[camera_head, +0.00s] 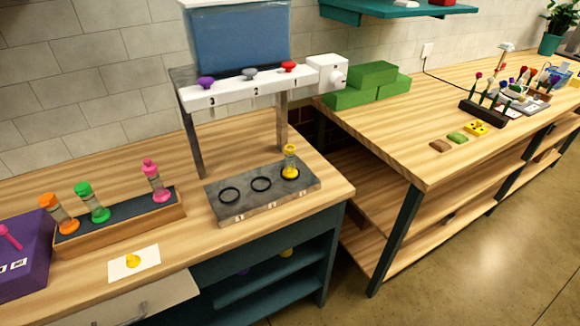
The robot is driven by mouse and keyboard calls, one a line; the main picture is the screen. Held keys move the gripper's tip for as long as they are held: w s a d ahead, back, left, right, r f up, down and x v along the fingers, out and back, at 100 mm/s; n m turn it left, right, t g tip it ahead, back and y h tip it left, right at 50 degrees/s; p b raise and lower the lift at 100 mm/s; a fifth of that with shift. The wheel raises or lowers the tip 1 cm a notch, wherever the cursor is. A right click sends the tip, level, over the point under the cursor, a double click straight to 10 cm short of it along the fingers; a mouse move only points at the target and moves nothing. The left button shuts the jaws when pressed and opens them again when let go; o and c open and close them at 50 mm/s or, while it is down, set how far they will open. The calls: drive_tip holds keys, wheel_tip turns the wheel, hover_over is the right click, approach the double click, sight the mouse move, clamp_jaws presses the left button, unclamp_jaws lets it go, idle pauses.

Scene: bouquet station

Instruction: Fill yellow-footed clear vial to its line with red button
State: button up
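The yellow-footed vial (290,162) stands upright on the right-hand ring, at number 1, of the grey base plate (240,207). The vial is small here, so I cannot tell its line or any liquid level. The red button (289,66) is a red knob on top of the white bar (240,91), at its right end above number 1. A grey knob (249,74) and a purple knob (206,83) sit to its left. A tank of blue liquid (240,38) is above the bar. My gripper is not in view.
A wooden rack (120,226) holds orange, green and pink vials on the left. A white card (122,270) with a yellow mark lies in front. A white box (327,74) adjoins the bar's right end. Green blocks (360,86) stand on the right table, across a gap.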

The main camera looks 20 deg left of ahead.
clamp_jaws()
idle(1.4)
